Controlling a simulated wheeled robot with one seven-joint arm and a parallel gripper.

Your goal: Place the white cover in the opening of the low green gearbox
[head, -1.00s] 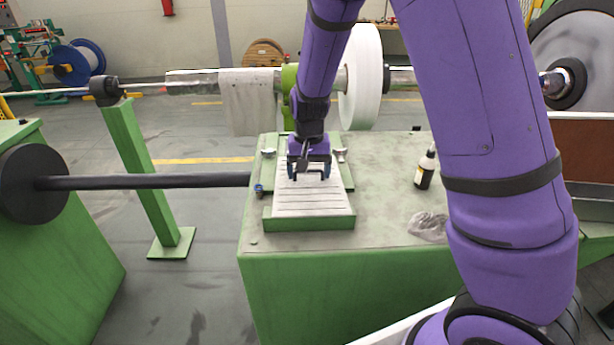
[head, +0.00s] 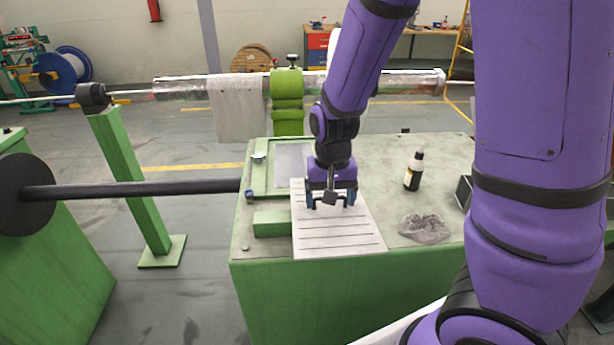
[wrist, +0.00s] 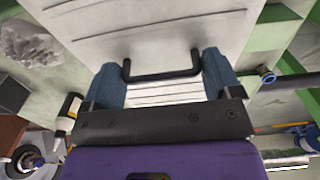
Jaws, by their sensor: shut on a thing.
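The white cover (head: 335,240) is a pale flat plate with dark slot lines and a black handle (wrist: 160,76). My gripper (head: 331,198) is shut on that handle, and its blue fingers show at both handle ends in the wrist view (wrist: 165,72). The low green gearbox (head: 330,295) has a pale grey-green top. Its opening (head: 292,160) shows behind and left of the cover, with a green rim on its left. The cover hides the opening's right and near parts. The cover sits right of the opening, slightly turned, near the gearbox's front edge. I cannot tell whether it touches the top.
A dark bottle (head: 414,170) and a crumpled clear bag (head: 425,228) stand on the top to the right. A black bar (head: 130,189) reaches the gearbox from the left. A horizontal shaft with a hanging grey cloth (head: 238,108) runs behind. The top's back right is clear.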

